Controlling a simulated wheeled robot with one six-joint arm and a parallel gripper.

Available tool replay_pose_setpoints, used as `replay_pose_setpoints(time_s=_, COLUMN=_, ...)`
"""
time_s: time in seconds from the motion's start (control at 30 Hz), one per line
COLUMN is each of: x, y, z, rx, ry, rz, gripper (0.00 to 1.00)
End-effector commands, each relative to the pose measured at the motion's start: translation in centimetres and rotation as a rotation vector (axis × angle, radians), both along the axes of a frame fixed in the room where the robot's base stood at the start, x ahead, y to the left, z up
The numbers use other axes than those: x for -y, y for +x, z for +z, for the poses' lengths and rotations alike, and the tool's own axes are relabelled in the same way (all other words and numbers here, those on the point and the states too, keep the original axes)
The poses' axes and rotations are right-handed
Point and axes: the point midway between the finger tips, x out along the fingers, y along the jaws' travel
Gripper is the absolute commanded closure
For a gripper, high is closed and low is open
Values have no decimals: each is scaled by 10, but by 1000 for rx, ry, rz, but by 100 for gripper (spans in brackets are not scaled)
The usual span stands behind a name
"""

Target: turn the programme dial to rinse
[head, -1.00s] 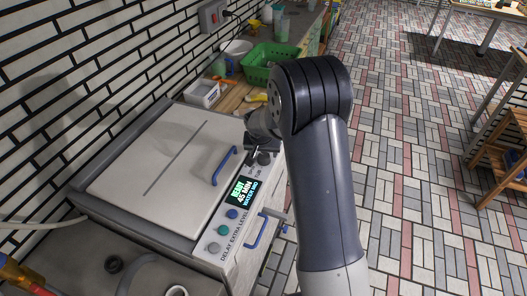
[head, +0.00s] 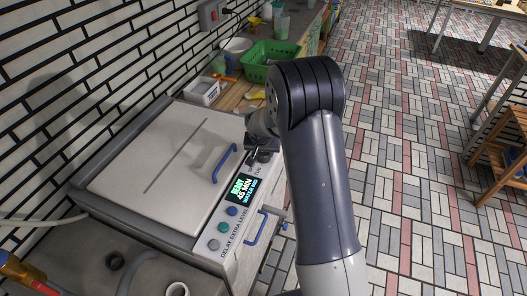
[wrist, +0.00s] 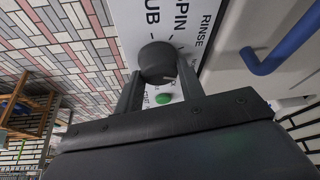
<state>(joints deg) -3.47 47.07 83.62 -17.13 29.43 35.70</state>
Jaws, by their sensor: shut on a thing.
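The programme dial (wrist: 158,62) is a dark round knob on the machine's white control panel (wrist: 128,22). In the wrist view my gripper (wrist: 157,78) has one finger on each side of it and is shut on it. Printed words lie around the dial: RINSE at the upper right, part of SPIN above, and a word ending in UB at the left. I cannot clearly read where the dial points. In the head view my gripper (head: 262,150) is at the panel's far end and mostly hides the dial.
A lit display (head: 241,189) reads READY and 45 MIN. Coloured buttons (head: 223,227) sit nearer. A blue lid handle (head: 225,163) stands close left of my gripper, and a blue front handle (head: 256,228) sticks out. A green basket (head: 268,58) stands on the counter behind.

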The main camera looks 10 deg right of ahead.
Motion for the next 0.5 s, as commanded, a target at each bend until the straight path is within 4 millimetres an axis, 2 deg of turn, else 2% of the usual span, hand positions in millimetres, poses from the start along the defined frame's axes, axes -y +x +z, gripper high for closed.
replay_pose_setpoints(time_s=0.1, x=0, y=0, z=0, rx=0, ry=0, rz=0, gripper=86)
replay_pose_setpoints(time_s=0.5, x=1, y=0, z=1, rx=0, ry=1, rz=84, gripper=86)
